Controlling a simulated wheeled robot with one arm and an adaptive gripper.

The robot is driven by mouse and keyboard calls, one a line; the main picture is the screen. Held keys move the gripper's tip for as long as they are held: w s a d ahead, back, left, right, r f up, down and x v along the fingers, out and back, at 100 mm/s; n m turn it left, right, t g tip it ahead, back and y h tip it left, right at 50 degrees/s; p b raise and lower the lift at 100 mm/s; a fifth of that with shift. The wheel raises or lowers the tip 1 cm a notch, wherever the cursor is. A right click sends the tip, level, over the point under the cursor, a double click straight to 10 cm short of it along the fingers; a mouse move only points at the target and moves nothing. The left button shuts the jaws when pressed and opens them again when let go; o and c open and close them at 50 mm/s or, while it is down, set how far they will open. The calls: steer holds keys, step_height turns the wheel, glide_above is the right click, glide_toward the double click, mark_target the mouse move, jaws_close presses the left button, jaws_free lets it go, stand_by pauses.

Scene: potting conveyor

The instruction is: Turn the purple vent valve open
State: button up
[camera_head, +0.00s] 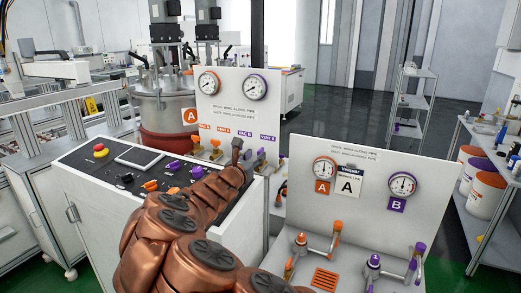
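The back panel (224,90) has two gauges and a row of small orange and purple labels. Below the labels are small valves, with a purple handle (262,154) near the right end. My copper arm reaches up from the bottom, and my gripper (237,147) is at the valve row, just left of that purple handle. The gripper is small and dark here. Its fingers and any contact are not clear, and the arm hides part of the row.
A nearer white panel (420,180) at right carries two gauges, orange valves (300,241) and purple valves (374,262). A black control desk (120,165) with a red button and knobs lies left of my arm. Shelves with buckets (484,192) stand far right.

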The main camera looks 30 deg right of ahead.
mark_target(258, 153)
steer(key=shift+p+x, duration=0.65)
steer(key=shift+x, duration=1.95)
jaws_close()
